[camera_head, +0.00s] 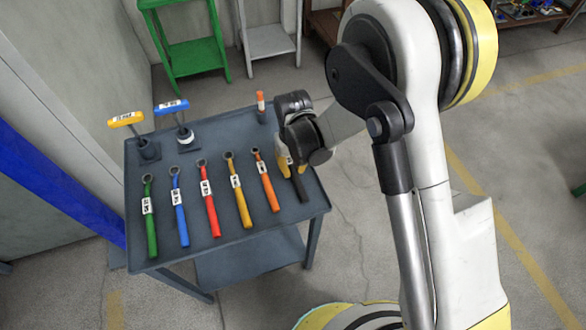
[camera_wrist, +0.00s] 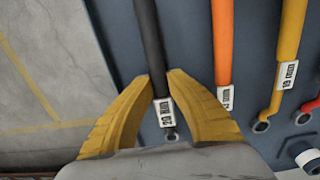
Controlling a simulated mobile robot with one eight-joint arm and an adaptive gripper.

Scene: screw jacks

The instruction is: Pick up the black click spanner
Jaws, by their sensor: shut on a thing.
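The black click spanner (camera_wrist: 148,40) runs from the top of the wrist view down between my fingers, with a white label reading "20 Nm" near its head. My gripper (camera_wrist: 160,82) has its yellow fingers on either side of the spanner's shaft and is shut on it. In the head view my gripper (camera_head: 291,168) is at the right side of the table. There, the black spanner (camera_head: 301,189) shows only partly, as a dark handle below the fingers near the table's right edge. Its head is hidden by my gripper. I cannot tell whether it is clear of the table.
The blue-grey table (camera_head: 262,227) also holds an orange spanner (camera_head: 266,183) just left of my gripper. Yellow (camera_head: 239,192), red (camera_head: 210,203), blue (camera_head: 180,210) and green (camera_head: 150,220) spanners lie further left. T-handled tools (camera_head: 127,119) stand upright at the back left.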

